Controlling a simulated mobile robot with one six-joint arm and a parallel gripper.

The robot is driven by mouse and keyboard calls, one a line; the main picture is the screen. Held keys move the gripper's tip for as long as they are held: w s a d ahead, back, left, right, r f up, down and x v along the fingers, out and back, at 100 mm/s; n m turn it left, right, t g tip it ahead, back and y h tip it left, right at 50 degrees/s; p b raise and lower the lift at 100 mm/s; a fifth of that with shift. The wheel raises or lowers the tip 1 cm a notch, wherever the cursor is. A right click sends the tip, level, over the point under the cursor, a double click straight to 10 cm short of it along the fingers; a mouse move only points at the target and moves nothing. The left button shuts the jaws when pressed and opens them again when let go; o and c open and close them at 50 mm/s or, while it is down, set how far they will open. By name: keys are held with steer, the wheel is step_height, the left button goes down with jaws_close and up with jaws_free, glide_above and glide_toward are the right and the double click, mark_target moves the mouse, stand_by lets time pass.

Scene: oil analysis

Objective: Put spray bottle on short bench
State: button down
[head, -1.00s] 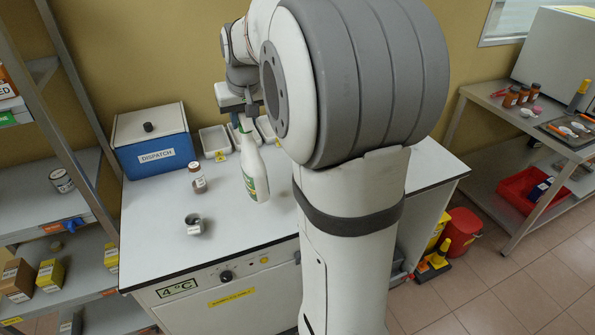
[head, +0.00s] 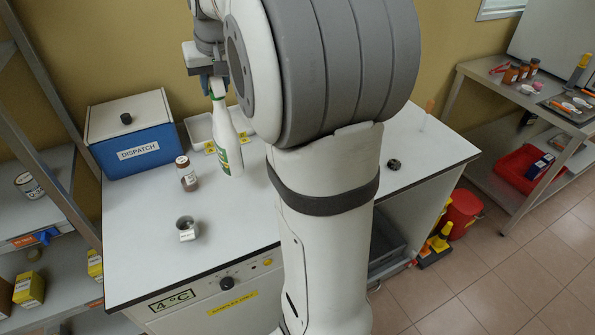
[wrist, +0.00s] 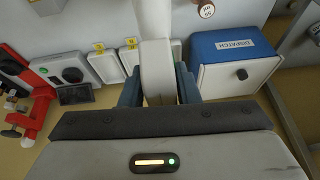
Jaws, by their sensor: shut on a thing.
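The spray bottle (head: 226,143) is white with a green label and hangs about upright from my gripper (head: 207,82), over the rear part of the white bench (head: 145,235). My gripper is shut on its neck. I cannot tell whether its base touches the bench top. In the wrist view, the bottle (wrist: 155,65) is between the two blue-grey fingers of my gripper (wrist: 158,88). The pictures do not label any bench as short. A low metal bench (head: 480,100) stands at the right. My arm hides the middle of the white bench.
A blue DISPATCH box (head: 138,152), white trays (head: 200,133), a brown-and-white jar (head: 187,172) and a grey cup (head: 187,228) stand on the white bench near the bottle. Shelving is at the left. A red bucket (head: 462,212) is on the floor at right.

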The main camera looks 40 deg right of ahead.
mark_target(223, 122)
steer(key=shift+s+f, duration=0.15)
steer(key=shift+f, duration=0.05)
step_height(223, 122, down, 9)
steer(key=shift+d+f+p, duration=0.1)
steer(key=shift+p, duration=0.2)
steer(key=shift+f, duration=0.1)
steer(key=shift+f, duration=0.15)
steer(key=c, duration=1.1)
jaws_free()
